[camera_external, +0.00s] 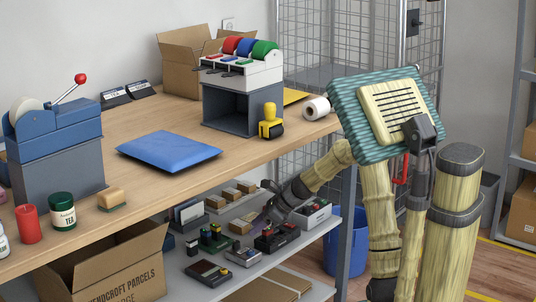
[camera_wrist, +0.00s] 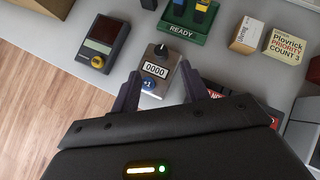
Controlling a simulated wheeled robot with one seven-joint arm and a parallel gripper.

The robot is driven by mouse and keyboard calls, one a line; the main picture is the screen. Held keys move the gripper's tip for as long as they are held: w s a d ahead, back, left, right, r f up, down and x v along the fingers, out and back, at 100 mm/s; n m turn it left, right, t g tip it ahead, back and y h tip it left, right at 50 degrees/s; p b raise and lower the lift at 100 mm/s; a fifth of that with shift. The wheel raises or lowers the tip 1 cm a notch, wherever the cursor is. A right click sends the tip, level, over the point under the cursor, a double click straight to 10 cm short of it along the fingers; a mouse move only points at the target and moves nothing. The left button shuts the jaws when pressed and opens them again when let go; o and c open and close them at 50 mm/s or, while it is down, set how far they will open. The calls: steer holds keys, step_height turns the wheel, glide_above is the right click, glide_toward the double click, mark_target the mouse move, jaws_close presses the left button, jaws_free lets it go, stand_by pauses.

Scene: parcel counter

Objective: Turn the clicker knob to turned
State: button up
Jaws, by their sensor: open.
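The clicker (camera_wrist: 155,72) is a small grey box in the wrist view, with a 0000 display, a blue +1 button (camera_wrist: 148,85) and a black knob (camera_wrist: 161,50) at its far end. In the external view the clicker (camera_external: 243,257) lies on the lower shelf, small and with its knob hard to make out. My gripper (camera_wrist: 160,74) is open and empty, its two fingers appearing on either side of the clicker in the wrist view. In the external view my gripper (camera_external: 262,217) reaches in over the lower shelf. I cannot tell its exact height above the clicker.
A dark device with a yellow button (camera_wrist: 103,43) lies left of the clicker. A green READY stand (camera_wrist: 185,22) is beyond it, and small boxes (camera_wrist: 285,45) are to the right. A red-and-black device (camera_external: 276,237) is close by. The counter (camera_external: 150,205) is overhead.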

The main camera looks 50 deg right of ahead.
mark_target(236, 241)
steer(key=b+x, duration=0.2)
steer(key=x, duration=0.7)
steer(key=shift+b, duration=0.4)
jaws_close()
